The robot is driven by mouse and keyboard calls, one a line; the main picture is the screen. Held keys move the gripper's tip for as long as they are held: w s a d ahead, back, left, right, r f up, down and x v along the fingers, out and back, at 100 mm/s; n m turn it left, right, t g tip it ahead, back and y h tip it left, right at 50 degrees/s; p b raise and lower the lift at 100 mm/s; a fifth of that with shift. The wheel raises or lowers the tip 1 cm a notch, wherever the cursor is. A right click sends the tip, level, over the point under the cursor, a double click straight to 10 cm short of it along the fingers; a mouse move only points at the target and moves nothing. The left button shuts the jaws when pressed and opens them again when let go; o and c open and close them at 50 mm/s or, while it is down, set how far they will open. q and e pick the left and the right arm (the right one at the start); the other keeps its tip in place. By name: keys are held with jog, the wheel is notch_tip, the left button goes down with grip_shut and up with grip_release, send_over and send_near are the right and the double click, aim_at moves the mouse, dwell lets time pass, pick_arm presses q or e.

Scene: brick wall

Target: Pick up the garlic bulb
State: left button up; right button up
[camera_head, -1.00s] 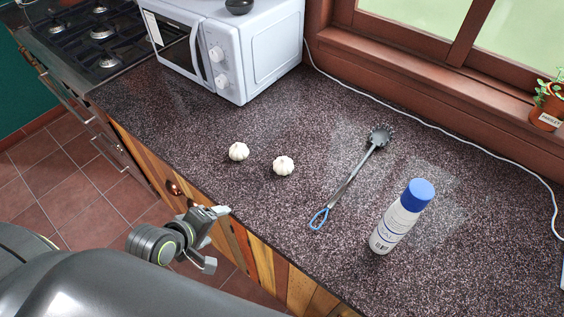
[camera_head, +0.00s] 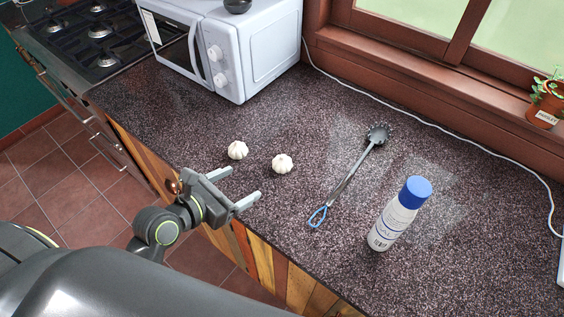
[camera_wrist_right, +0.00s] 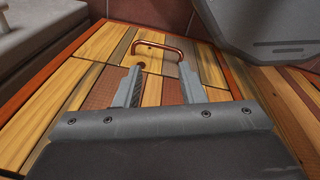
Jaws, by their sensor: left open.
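Two white garlic bulbs sit on the dark speckled counter in the head view. One garlic bulb (camera_head: 237,150) is on the left and the other garlic bulb (camera_head: 282,163) is a little to its right. My left gripper (camera_head: 244,183) is open and empty at the counter's front edge. Its fingers point toward the bulbs and stay apart from both. My right gripper (camera_wrist_right: 160,74) shows only in the right wrist view. Its fingers are apart with nothing between them, facing a wooden cabinet front.
A black spoon-like utensil (camera_head: 350,172) with a blue handle end lies right of the bulbs. A white bottle with a blue cap (camera_head: 398,216) stands farther right. A white microwave (camera_head: 250,50) stands behind. A copper handle (camera_wrist_right: 158,47) is on the cabinet front.

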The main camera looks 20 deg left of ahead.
pick_arm(q)
send_near(277, 166)
jog(key=x, duration=0.5)
jog(key=shift+w+d+r, duration=0.15)
jog(key=shift+w+r, duration=0.1)
jog(key=shift+f+p+x, duration=0.2)
jog(key=shift+p+x, duration=0.3)
jog(key=shift+x, duration=2.6)
jog(key=shift+s, duration=0.1)
